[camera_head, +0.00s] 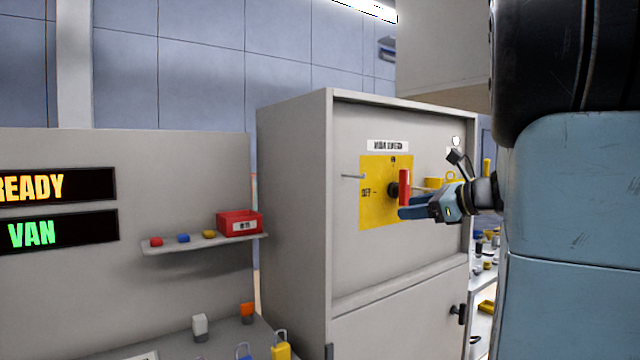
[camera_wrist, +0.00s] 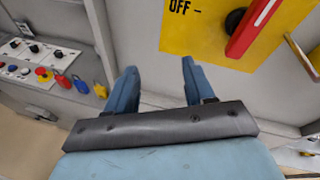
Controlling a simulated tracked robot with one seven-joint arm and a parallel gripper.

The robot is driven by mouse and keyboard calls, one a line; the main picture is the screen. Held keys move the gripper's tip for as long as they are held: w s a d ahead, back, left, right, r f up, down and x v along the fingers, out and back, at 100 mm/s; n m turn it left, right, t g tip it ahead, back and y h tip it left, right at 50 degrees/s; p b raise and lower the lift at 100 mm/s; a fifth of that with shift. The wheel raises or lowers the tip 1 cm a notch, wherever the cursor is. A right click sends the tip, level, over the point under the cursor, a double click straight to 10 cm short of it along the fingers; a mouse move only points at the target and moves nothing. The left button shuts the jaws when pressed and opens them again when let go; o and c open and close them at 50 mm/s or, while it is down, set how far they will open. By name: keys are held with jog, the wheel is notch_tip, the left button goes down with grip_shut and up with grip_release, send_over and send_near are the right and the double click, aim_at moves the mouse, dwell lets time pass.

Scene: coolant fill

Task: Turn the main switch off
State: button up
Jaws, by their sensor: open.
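The main switch is a red handle (camera_head: 404,187) on a dark hub, set on a yellow plate (camera_head: 372,210) on the grey cabinet front. The handle stands about upright in the head view, toward the plate's upper mark; the OFF mark is at the plate's left. In the wrist view the red handle (camera_wrist: 254,28) is at the upper right, tilted, with the yellow plate (camera_wrist: 205,38) behind it. My gripper (camera_head: 402,207) is at the lower part of the handle in the head view. In the wrist view my gripper (camera_wrist: 158,75) is open, its fingers empty, below and left of the handle.
A thin rod (camera_head: 352,176) sticks out left of the plate. A shelf (camera_head: 190,246) with a red box (camera_head: 240,222) and small coloured items stands left of the cabinet (camera_head: 292,210).

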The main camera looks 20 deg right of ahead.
aim_at(408, 183)
jog(key=w+d+r+m+t+h, duration=0.1)
jog(key=d+r+m+t, duration=0.15)
jog(key=d, duration=0.25)
jog(key=d+r+m+t+h, duration=0.1)
jog(key=d+r+m+t, duration=0.15)
jog(key=d, duration=0.25)
jog(key=shift+m+g, duration=0.3)
jog(key=shift+g, duration=0.1)
jog(key=x, duration=0.9)
jog(key=f+x, duration=0.1)
jog(key=x, duration=0.3)
jog(key=shift+w+a, duration=0.1)
jog(key=shift+w, duration=0.25)
jog(key=shift+c, duration=0.2)
